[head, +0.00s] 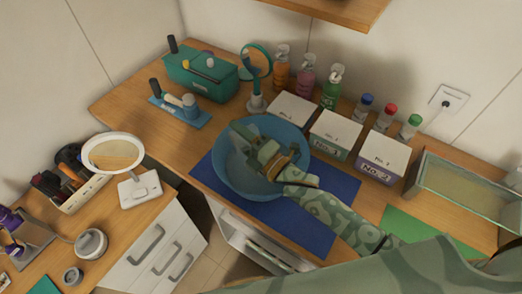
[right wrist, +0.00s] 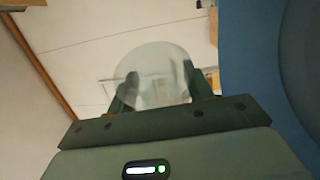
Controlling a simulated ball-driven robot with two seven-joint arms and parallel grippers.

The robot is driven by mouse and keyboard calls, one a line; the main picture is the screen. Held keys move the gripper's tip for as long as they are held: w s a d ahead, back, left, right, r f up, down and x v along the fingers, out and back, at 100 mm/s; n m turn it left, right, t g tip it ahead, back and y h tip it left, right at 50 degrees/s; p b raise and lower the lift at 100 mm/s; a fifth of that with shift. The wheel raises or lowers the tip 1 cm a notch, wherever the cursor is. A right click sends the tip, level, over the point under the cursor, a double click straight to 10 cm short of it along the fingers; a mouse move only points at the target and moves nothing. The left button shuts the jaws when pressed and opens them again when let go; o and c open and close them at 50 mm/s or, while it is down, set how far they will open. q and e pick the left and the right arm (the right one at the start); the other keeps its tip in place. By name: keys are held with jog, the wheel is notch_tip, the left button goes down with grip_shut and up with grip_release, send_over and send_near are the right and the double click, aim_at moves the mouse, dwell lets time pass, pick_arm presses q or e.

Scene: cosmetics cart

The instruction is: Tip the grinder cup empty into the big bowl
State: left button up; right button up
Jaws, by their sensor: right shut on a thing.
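The big blue bowl (head: 222,174) stands on a dark blue mat (head: 325,185) on the wooden counter. My right gripper (head: 252,148) is over the bowl, reaching in from the lower right. In the right wrist view, the right gripper (right wrist: 160,80) is shut on a clear, see-through cup (right wrist: 157,62), taken to be the grinder cup. A finger shows on each side of it. A blue curved surface, likely the bowl, fills the right of that view (right wrist: 300,70). I cannot tell the cup's exact tilt or whether anything is in it. My left gripper is not in view.
White numbered boxes (head: 335,133) and several bottles (head: 331,87) stand behind the bowl. A round teal mirror (head: 256,60) and a green caddy (head: 200,75) are at the back left. A glass tray (head: 465,188) and green mat (head: 405,224) lie right.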

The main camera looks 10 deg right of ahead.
aim_at(233, 147)
jog(key=shift+a+f+n+g+p, duration=0.2)
jog(key=shift+n+g+p, duration=0.25)
jog(key=shift+n, duration=0.65)
jog(key=shift+s+a+f+n+g+h+b, duration=0.2)
jog(key=shift+a+f+n+b, duration=0.15)
jog(key=shift+f, duration=0.25)
jog(key=shift+s+a+f+n+g+h+b, duration=0.1)
jog(key=shift+a+f+n+h+b, duration=0.15)
jog(key=shift+a+f+n, duration=0.3)
jog(key=n+p, duration=0.1)
jog(key=n+g+h+p, duration=0.1)
jog(key=n, duration=0.1)
jog(key=shift+w+f+p, duration=0.1)
jog(key=shift+f+p, duration=0.2)
jog(key=shift+f, duration=0.1)
jog(key=a+n+h+p, duration=0.1)
jog(key=n+p, duration=0.1)
jog(key=a+n+h+p, duration=0.1)
jog(key=n+p, duration=0.1)
jog(key=p, duration=0.1)
jog(key=s+a+n+h+p, duration=0.1)
jog(key=a+n+h+p, duration=0.1)
jog(key=shift+f+n+g, duration=0.2)
jog(key=shift+n+g, duration=0.05)
jog(key=shift+n, duration=0.15)
jog(key=shift+s+a+f+n+h+p, duration=0.1)
jog(key=shift+a+f+n+h+p, duration=0.2)
jog(key=shift+f+n+h+p, duration=0.15)
jog(key=shift+r, duration=0.1)
